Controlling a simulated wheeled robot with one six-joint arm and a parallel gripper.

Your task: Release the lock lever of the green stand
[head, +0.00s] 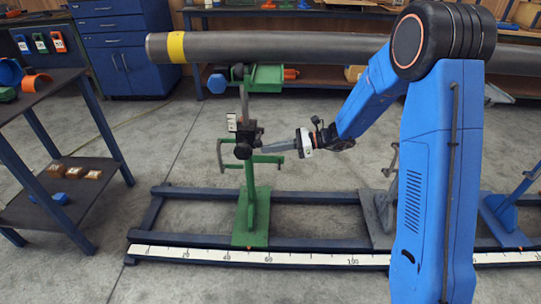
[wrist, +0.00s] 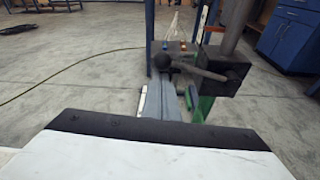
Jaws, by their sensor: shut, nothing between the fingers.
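The green stand (head: 250,215) stands on the blue rail frame at left of centre in the head view. A black clamp block (head: 243,132) sits on its post, and the block also shows in the wrist view (wrist: 225,68). The lock lever (wrist: 198,71) is a dark rod with a round black knob (wrist: 163,61), reaching left from the block in the wrist view. My gripper (head: 266,149) is shut and empty, its fingertips close to the block's right side. Its grey fingers (wrist: 163,100) point toward the lever; I cannot tell whether they touch it.
A grey pipe (head: 280,47) with a yellow band runs above the stand. A grey stand (head: 379,215) and a blue stand (head: 500,218) are farther right. A dark shelf table (head: 45,105) is at left. A white scale (head: 200,255) runs along the frame's front.

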